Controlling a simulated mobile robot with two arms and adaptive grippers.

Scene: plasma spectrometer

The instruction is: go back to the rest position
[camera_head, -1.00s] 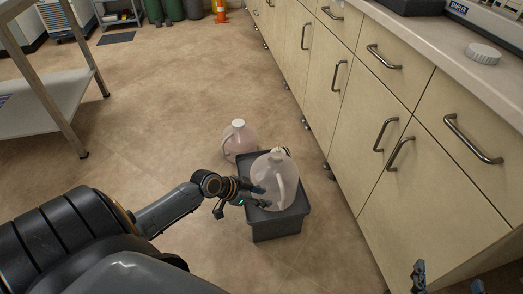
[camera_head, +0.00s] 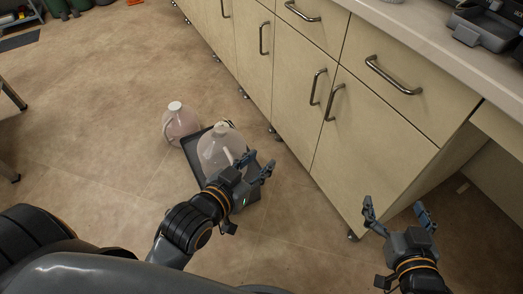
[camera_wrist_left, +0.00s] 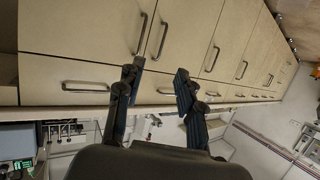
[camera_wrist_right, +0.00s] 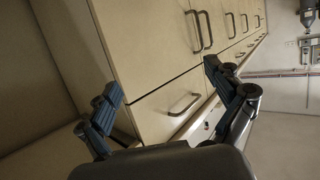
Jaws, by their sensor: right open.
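My left gripper (camera_head: 257,165) is open and empty, in front of the dark grey bin (camera_head: 189,153) and overlapping it in the head view. Its spread fingers also show in the left wrist view (camera_wrist_left: 158,70), with nothing between them. My right gripper (camera_head: 394,208) is open and empty, near the lower corner of the cabinets. It shows open in the right wrist view (camera_wrist_right: 162,75) too. A clear round jug with a handle (camera_head: 213,150) sits in the bin, partly hidden by my left gripper.
A second jug (camera_head: 177,122), pinkish with a white cap, stands on the floor beside the bin. Beige cabinets (camera_head: 345,120) with metal handles run along the right under a pale counter (camera_head: 430,48). The floor (camera_head: 90,110) to the left is largely clear.

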